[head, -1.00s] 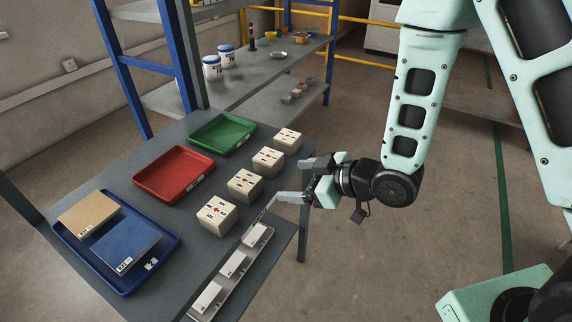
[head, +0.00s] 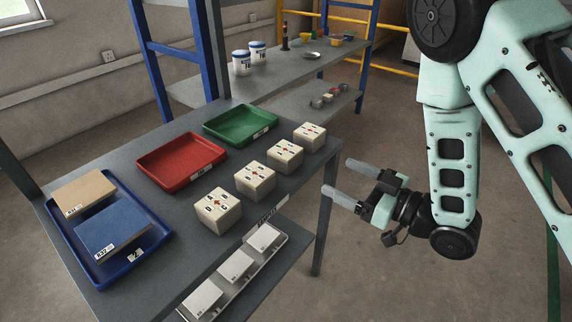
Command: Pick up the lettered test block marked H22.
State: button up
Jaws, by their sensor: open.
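A row of several cream blocks stands on the grey table, with dark letters and red marks on their tops: a nearest block (head: 217,210), a second block (head: 255,181), a third block (head: 285,156) and a farthest block (head: 309,137). Three pale blocks with small dark labels lie in a narrow tray below the table's front edge: a near one (head: 202,299), a middle one (head: 236,266) and a far one (head: 263,239). I cannot read H22 on any block. My gripper (head: 339,177) is open and empty, off the table's right edge, its fingers pointing left toward the cream blocks.
A blue tray (head: 158,245) holds a tan tile (head: 84,192) and a blue tile (head: 112,230). A red tray (head: 180,160) and a green tray (head: 240,124) lie behind the block row. Blue shelf posts (head: 152,65) rise at the back. The floor right of the table is clear.

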aim_at(296, 154)
jog(key=b+x, duration=0.6)
jog(key=x, duration=0.2)
jog(key=shift+w+a, duration=0.1)
jog(key=shift+a, duration=0.1)
jog(key=shift+b+x, duration=0.4)
jog(key=shift+x, duration=2.55)
jog(key=shift+w+d, duration=0.1)
jog(key=c, duration=1.3)
